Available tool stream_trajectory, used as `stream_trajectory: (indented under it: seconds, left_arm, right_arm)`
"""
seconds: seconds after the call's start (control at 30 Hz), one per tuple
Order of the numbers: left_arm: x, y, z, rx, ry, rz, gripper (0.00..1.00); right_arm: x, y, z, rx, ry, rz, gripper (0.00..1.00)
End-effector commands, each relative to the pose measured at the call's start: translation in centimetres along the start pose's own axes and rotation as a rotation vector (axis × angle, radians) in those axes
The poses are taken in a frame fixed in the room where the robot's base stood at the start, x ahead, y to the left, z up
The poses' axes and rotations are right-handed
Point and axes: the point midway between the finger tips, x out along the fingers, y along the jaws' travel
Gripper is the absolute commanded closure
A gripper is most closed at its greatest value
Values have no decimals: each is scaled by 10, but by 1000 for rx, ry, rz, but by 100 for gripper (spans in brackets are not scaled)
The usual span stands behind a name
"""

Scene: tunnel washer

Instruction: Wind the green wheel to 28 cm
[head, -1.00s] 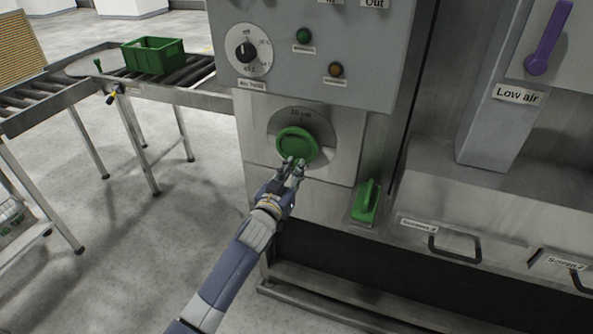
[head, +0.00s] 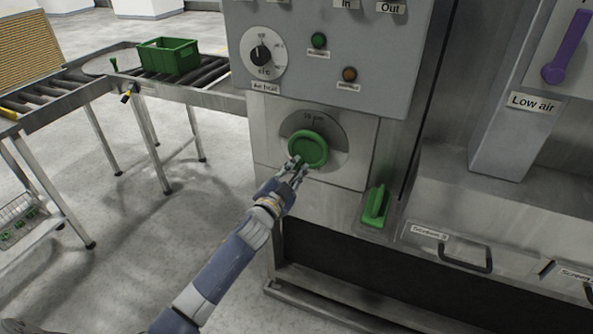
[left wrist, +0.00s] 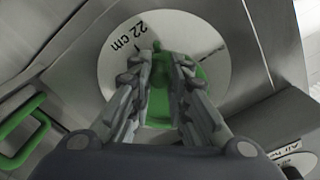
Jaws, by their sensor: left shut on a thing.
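The green wheel (head: 309,149) sits on a round scale plate (head: 331,131) low on the washer's grey panel. In the left wrist view the plate (left wrist: 118,75) carries the words "22 cm" near its upper left and a thin dark line to their right. In the head view that print is too small to read surely. My left gripper (head: 296,165) is shut on the wheel's lower left rim. The left wrist view shows the gripper (left wrist: 163,62) with green wheel (left wrist: 161,100) between its fingers. My right gripper is not in view.
A green handle (head: 376,206) sticks out to the lower right of the wheel. A rotary dial (head: 261,55) and two buttons are above. A drawer handle (head: 466,257) and a purple lever (head: 563,50) are right. A roller conveyor with a green crate (head: 168,56) stands left.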

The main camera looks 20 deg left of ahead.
Motion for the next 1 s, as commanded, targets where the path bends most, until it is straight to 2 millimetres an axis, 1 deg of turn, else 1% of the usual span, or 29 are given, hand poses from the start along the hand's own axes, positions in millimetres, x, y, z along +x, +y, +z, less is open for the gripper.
stream_trajectory:
  seconds: [0.03, 0.53, 0.57, 0.6, 0.63, 0.67, 1.0]
  left_arm:
    - [0, -2, 2, 11, -5, -1, 100]
    - [0, -3, 2, 26, -5, -2, 100]
    - [0, -3, 2, 25, -5, -2, 79]
    - [0, -3, 2, 25, -5, -3, 70]
    - [0, -3, 2, 25, -5, -3, 63]
    - [0, -3, 2, 25, -5, -3, 62]
    - [0, -2, 1, 24, -2, -2, 62]
  right_arm:
    - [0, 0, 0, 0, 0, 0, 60]
    - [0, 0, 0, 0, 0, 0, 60]
    - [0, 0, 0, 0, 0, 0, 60]
    - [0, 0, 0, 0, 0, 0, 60]
    - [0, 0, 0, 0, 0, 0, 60]
    - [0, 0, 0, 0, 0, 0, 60]
    - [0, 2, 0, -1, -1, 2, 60]
